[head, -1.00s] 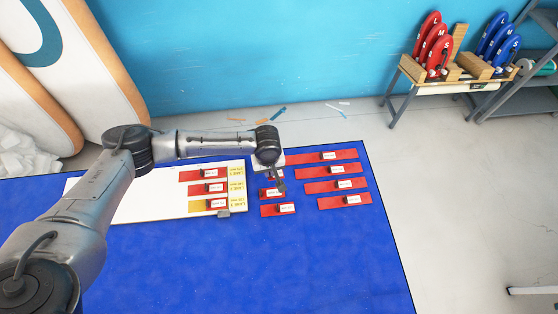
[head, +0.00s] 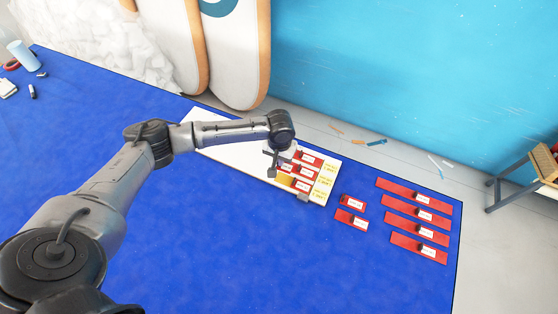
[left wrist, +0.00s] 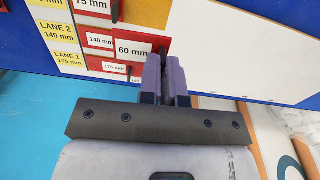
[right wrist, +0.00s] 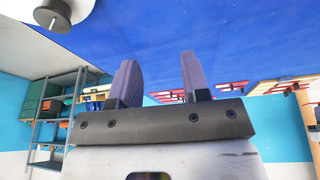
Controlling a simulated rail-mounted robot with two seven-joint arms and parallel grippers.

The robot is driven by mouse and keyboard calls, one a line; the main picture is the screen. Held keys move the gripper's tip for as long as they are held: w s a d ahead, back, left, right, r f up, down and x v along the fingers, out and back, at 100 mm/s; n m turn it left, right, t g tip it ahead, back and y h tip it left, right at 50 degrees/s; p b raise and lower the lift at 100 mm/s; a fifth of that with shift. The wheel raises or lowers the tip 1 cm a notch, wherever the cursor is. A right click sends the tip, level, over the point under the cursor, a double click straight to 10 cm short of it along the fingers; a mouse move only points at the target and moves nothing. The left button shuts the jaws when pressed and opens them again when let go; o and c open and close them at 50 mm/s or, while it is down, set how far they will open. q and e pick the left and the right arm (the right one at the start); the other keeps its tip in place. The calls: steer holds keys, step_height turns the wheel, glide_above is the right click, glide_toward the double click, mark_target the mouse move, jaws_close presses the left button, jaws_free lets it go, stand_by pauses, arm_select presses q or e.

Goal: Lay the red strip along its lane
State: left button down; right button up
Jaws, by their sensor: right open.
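My left gripper (head: 279,168) is over the lane board, its fingers close together in the left wrist view (left wrist: 166,75). They appear shut on the dark tab of a red strip labelled 60 mm (left wrist: 132,48). The white lane board (head: 232,143) has yellow lane labels (head: 328,172) at its right end. Red strips (head: 312,158) lie in its lanes, with labels 75 mm, 140 mm and 175 mm in the left wrist view. Whether the held strip touches the board is unclear. My right gripper (right wrist: 157,80) is open and empty, seen only in its wrist view.
Two short red strips (head: 351,219) and several long ones (head: 418,240) lie on the blue mat (head: 250,260) to the right of the board. White-and-orange boards (head: 232,60) lean at the back wall. The front mat is clear.

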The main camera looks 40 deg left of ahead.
arm_select(q)
steer(key=shift+s+f, duration=0.15)
steer(key=shift+f, duration=0.15)
step_height(320, 180, down, 5)
steer(key=b, duration=0.7)
steer(key=shift+f, duration=0.1)
arm_select(e)
step_height(320, 180, down, 7)
steer(key=shift+s+f, duration=0.15)
arm_select(q)
steer(key=shift+p, duration=0.3)
arm_select(e)
steer(key=shift+r, duration=0.3)
arm_select(q)
steer(key=shift+f, duration=0.6)
arm_select(e)
steer(key=shift+r, duration=0.1)
arm_select(q)
steer(key=shift+p, duration=0.45)
arm_select(e)
steer(key=shift+a+r, duration=0.1)
steer(key=shift+r, duration=0.35)
arm_select(q)
steer(key=shift+f, duration=0.1)
arm_select(e)
steer(key=shift+r, duration=0.2)
arm_select(q)
steer(key=shift+p, duration=0.75)
arm_select(e)
steer(key=shift+r, duration=0.55)
